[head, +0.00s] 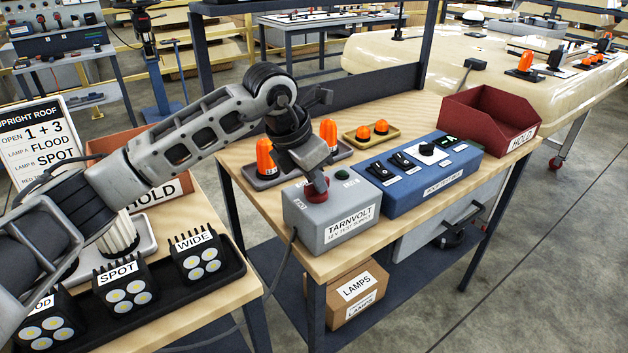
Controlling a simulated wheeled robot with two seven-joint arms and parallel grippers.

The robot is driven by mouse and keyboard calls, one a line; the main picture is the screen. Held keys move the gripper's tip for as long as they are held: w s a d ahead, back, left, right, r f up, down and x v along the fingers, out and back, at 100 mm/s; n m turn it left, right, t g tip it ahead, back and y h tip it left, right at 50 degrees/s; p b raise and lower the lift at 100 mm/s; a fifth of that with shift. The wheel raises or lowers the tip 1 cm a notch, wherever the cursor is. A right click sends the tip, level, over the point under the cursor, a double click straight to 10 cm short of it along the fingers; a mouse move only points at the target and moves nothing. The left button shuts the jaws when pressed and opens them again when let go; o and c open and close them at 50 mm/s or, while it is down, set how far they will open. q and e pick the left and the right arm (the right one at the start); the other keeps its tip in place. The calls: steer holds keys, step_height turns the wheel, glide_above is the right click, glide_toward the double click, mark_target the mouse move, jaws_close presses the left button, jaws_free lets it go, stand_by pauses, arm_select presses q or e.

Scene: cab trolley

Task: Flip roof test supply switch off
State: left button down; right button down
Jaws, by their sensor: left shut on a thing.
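A grey Tarnvolt test supply box (342,222) stands at the front left of the wooden workbench. On its top are a red knob (317,195) and, to the right, a small green button or lamp (342,174). My left gripper (316,183) reaches down from above and is shut on the red knob. The gripper and wrist hide much of the knob, so its setting cannot be read. My right gripper is not in view.
A blue switch panel (433,190) stands right of the supply, with a red HOLD bin (487,118) beyond it. Orange beacons (265,157) stand behind the supply. A lamp tray (236,262) is at the left. A cable hangs at the bench front.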

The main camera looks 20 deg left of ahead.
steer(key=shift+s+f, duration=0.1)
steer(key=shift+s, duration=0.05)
arm_select(q)
steer(key=c, duration=1.5)
jaws_free()
steer(key=shift+o, duration=0.2)
steer(key=b+v, duration=0.1)
steer(key=v, duration=1.5)
steer(key=shift+b, duration=0.3)
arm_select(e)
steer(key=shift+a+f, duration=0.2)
arm_select(q)
steer(key=shift+a, duration=0.1)
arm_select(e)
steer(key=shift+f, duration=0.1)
